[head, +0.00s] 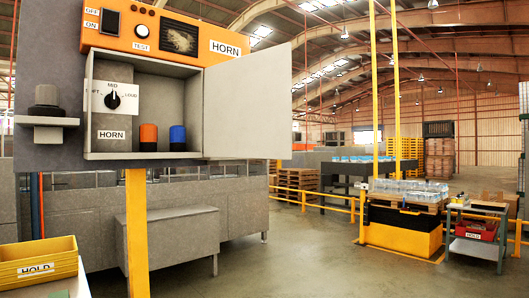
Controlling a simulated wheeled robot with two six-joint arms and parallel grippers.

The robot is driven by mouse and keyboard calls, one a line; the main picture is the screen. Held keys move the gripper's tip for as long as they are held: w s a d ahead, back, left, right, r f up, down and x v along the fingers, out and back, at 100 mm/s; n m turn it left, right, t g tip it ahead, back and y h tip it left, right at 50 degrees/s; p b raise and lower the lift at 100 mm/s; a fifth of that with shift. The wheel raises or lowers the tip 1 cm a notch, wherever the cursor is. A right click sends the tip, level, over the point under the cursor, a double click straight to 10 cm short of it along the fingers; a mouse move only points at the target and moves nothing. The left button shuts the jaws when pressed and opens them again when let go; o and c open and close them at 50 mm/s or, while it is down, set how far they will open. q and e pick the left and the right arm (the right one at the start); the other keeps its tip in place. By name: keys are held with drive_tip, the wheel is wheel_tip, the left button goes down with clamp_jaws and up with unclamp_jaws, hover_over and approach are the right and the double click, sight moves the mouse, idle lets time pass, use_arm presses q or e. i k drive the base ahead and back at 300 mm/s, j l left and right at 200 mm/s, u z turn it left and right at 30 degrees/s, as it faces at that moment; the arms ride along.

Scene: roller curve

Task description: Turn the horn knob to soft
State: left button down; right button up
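The horn knob (112,100) is a small black dial on a white plate inside an open grey box. The plate reads MID at the top and LOUD at the right. The left label is partly hidden by the box's side wall, with only its last letters showing. The knob's pointer is too small to read surely. A HORN label (111,134) sits below the plate. The box door (248,103) stands open to the right. Neither of my grippers is in view.
An orange cap (149,132) and a blue cap (178,133) stand in the box, right of the knob. A grey shelf (47,121) holds a dark knob-like object at left. A yellow bin (38,262) is lower left.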

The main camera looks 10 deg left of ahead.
sight(112, 101)
drive_tip(key=i+u, duration=0.1)
drive_tip(key=u, duration=0.35)
drive_tip(key=l+u, duration=0.1)
drive_tip(key=u, duration=0.3)
drive_tip(key=i+l+u, duration=0.1)
drive_tip(key=u, duration=0.35)
